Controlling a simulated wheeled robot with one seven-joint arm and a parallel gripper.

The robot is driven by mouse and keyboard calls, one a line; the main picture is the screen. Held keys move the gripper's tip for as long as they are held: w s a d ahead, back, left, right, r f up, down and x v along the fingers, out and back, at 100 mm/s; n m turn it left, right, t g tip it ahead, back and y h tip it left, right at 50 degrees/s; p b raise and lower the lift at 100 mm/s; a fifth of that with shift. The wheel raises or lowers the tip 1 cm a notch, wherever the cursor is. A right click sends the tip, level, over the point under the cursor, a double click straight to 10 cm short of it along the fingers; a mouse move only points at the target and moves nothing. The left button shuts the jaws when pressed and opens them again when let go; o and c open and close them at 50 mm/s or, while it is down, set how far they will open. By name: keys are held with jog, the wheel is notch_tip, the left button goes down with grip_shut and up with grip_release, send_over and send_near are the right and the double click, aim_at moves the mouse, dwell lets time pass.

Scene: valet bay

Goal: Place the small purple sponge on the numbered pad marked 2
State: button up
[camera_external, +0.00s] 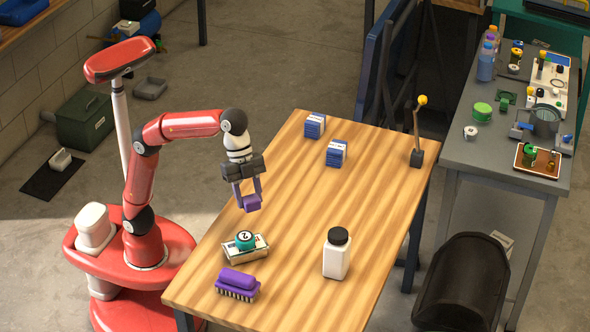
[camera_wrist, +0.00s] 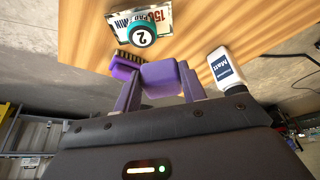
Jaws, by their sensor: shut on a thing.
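My gripper (camera_external: 252,200) is shut on the small purple sponge (camera_external: 251,205) and holds it above the table's left side. In the wrist view the sponge (camera_wrist: 162,79) sits between the two purple fingers. A teal round object marked 2 (camera_external: 245,240) rests on a pale flat piece with dark lettering (camera_external: 259,255), which lies on the table below and nearer the camera. The wrist view shows the marked object (camera_wrist: 143,37) and the lettered piece (camera_wrist: 120,20) past the sponge. I cannot tell which of these is the numbered pad.
A purple brush (camera_external: 238,281) lies near the table's front left. A white bottle with a black lid (camera_external: 336,258) stands to the right. Two blue-and-white blocks (camera_external: 336,154) and a lever with a yellow knob (camera_external: 416,145) are farther back. The table's middle (camera_external: 310,195) is clear.

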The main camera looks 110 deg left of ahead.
aim_at(245, 236)
jog(key=shift+m, duration=0.3)
jog(key=d+f+b, duration=0.1)
jog(key=f, duration=0.4)
jog(key=s+d+f+b, duration=0.1)
jog(key=f, duration=0.2)
jog(key=shift+d+f+b, duration=0.2)
jog(key=shift+d+b, duration=0.1)
jog(key=shift+d, duration=0.05)
jog(key=shift+f, duration=0.1)
jog(key=o, duration=0.9)
jog(key=shift+o, duration=0.2)
jog(key=shift+r, duration=0.25)
jog(key=p+v, duration=0.3)
jog(key=v, duration=0.9)
jog(key=shift+a, duration=0.2)
jog(key=shift+f, duration=0.15)
